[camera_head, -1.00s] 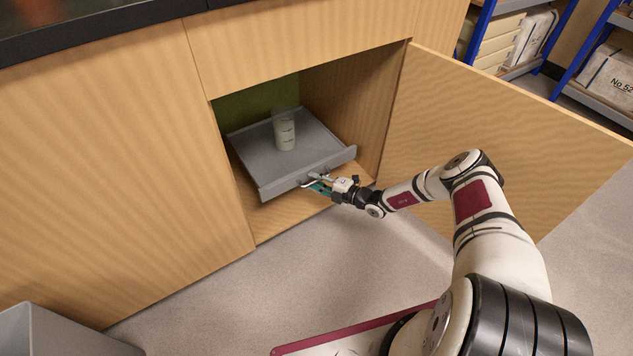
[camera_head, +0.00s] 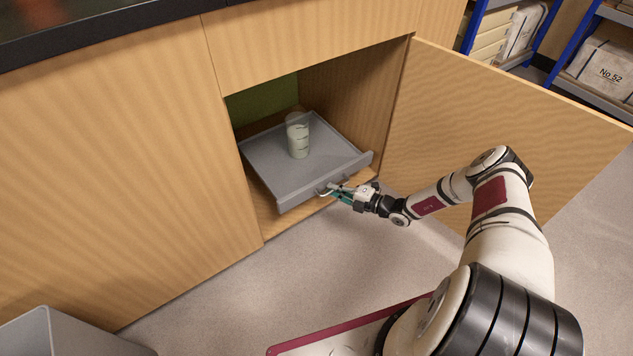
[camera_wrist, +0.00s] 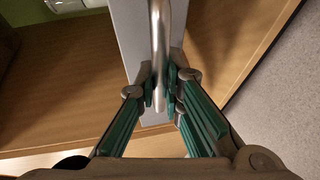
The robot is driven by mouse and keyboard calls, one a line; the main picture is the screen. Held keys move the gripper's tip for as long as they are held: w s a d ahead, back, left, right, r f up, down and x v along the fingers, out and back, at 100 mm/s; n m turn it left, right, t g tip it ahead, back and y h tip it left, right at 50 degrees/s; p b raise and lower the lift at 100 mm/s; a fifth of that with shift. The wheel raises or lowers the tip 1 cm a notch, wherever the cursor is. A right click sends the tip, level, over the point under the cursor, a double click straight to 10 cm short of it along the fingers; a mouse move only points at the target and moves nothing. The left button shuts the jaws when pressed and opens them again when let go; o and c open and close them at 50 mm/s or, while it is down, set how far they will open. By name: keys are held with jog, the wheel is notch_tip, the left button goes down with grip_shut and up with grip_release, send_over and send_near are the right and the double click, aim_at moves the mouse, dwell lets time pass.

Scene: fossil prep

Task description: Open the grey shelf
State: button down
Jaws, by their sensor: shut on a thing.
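The grey shelf (camera_head: 275,168) is a flat pull-out tray inside the open wooden cabinet, drawn part of the way out past the front opening. A clear container with pale contents (camera_head: 298,138) stands upright on it. My gripper (camera_head: 330,190) is at the shelf's front lip. In the wrist view my gripper (camera_wrist: 161,92) is shut on the metal handle (camera_wrist: 158,45) on the shelf's front (camera_wrist: 130,32). The fingers lie on both sides of the bar.
The cabinet door (camera_head: 490,130) stands open to the right, close beside my arm. A grey bin (camera_head: 60,335) is at the lower left. Blue-framed racks (camera_head: 600,60) stand at the back right. The floor (camera_head: 230,290) before the cabinet is clear.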

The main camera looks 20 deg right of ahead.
jog(key=s+d, duration=0.3)
jog(key=s, duration=0.7)
jog(key=s+d+p, duration=0.1)
jog(key=s+d, duration=0.3)
jog(key=s, duration=0.6)
jog(key=shift+s, duration=0.25)
jog(key=c, duration=1.7)
grip_release()
jog(key=shift+a, duration=0.1)
jog(key=v, duration=1.2)
